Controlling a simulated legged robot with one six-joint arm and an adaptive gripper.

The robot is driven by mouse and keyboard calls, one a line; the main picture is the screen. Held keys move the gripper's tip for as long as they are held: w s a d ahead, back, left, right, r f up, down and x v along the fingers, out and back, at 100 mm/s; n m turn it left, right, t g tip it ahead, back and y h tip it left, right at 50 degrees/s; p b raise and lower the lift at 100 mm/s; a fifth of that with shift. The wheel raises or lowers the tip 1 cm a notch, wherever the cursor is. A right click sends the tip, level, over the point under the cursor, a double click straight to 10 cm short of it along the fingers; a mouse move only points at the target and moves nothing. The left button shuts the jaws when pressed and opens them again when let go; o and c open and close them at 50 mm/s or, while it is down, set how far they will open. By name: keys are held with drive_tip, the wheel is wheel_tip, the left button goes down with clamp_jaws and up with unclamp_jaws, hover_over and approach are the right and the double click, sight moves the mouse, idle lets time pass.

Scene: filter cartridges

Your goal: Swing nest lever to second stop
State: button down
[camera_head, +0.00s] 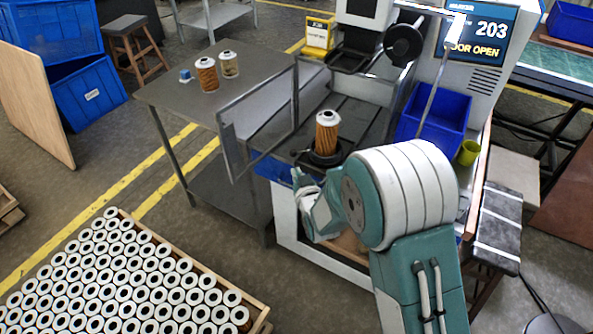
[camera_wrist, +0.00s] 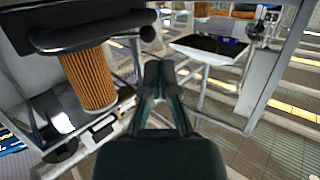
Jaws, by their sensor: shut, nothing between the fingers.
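An orange pleated filter cartridge (camera_head: 327,132) with a pale cap stands upright in the dark round nest (camera_head: 325,158) on the machine bed. In the wrist view the scene is turned over, and the cartridge (camera_wrist: 88,78) hangs below the dark nest (camera_wrist: 85,34) at left. A dark bar with a rounded end (camera_wrist: 148,33), apparently the nest lever, sticks out beside the nest. My gripper (camera_wrist: 160,72) is shut and empty, with its fingertips close to that end; I cannot tell whether they touch. In the head view my gripper (camera_head: 299,178) is low in front of the nest, partly hidden by my arm.
An open clear door panel (camera_head: 258,118) stands left of the nest. A blue bin (camera_head: 437,112) and a yellow-green cup (camera_head: 468,152) are at right. The screen (camera_head: 482,35) reads "203" and "DOOR OPEN". A steel table (camera_head: 175,95) holds two cartridges.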

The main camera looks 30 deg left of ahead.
drive_tip(key=s+d+r, duration=0.2)
drive_tip(key=s+d, duration=0.2)
drive_tip(key=s, duration=0.3)
drive_tip(key=w+d+r+m+h, duration=0.1)
drive_tip(key=d+r+m+h, duration=0.1)
drive_tip(key=d+r, duration=0.35)
drive_tip(key=w+d+r+m+g+h, duration=0.1)
drive_tip(key=w+d+r+h, duration=0.15)
drive_tip(key=d, duration=0.65)
drive_tip(key=w+d+r+m+h, duration=0.1)
drive_tip(key=d+r+m+h, duration=0.15)
drive_tip(key=d+r, duration=0.35)
drive_tip(key=s+d+r+m+g+h, duration=0.2)
drive_tip(key=s+d, duration=0.7)
drive_tip(key=s+d+r+m+g+h, duration=0.1)
drive_tip(key=s+d+r+g+h, duration=0.1)
drive_tip(key=s+d, duration=0.8)
drive_tip(key=shift+r+m, duration=0.35)
drive_tip(key=shift+r, duration=0.15)
